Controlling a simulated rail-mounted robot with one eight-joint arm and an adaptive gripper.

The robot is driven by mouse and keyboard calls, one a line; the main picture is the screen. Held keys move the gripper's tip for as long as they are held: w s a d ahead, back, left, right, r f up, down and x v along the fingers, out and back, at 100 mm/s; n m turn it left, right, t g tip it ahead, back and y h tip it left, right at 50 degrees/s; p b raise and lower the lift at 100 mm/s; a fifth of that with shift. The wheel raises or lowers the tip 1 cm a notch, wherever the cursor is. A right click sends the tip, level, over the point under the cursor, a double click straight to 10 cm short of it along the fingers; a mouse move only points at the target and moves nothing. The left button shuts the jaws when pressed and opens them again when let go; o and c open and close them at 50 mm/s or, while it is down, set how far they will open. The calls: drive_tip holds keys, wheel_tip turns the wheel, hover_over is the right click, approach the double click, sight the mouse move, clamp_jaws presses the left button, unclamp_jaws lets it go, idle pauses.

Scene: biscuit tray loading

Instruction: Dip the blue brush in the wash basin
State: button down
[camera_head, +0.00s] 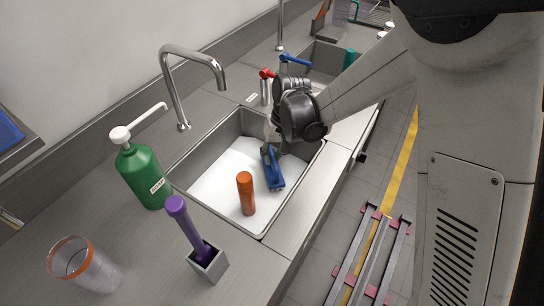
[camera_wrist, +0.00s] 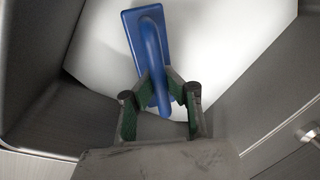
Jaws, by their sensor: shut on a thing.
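The blue brush (camera_head: 273,171) is in my gripper, over the wash basin (camera_head: 181,176) in the head view. My gripper (camera_head: 272,147) is shut on the brush handle. In the wrist view the brush (camera_wrist: 149,40) points away from my gripper (camera_wrist: 160,97), and its flat blue head lies against the white area of the basin (camera_wrist: 222,35). An orange cylinder (camera_head: 246,194) stands in the basin, to the left of the brush. I cannot tell whether the brush touches the white surface. The underside of the brush is hidden.
A green pump bottle (camera_head: 143,176) and the tap (camera_head: 176,88) stand beside the basin. A purple-handled brush (camera_head: 187,222) stands in a grey holder (camera_head: 209,264). A clear cup (camera_head: 90,268) is at the front left. Red and blue tap levers are behind my gripper.

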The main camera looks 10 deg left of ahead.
drive_tip(key=shift+r, duration=0.15)
idle(0.4)
wheel_tip(320, 180, up, 15)
drive_tip(key=p, duration=0.7)
idle(0.7)
drive_tip(key=shift+r, duration=0.1)
idle(0.5)
wheel_tip(320, 180, up, 4)
drive_tip(key=shift+p, duration=1.1)
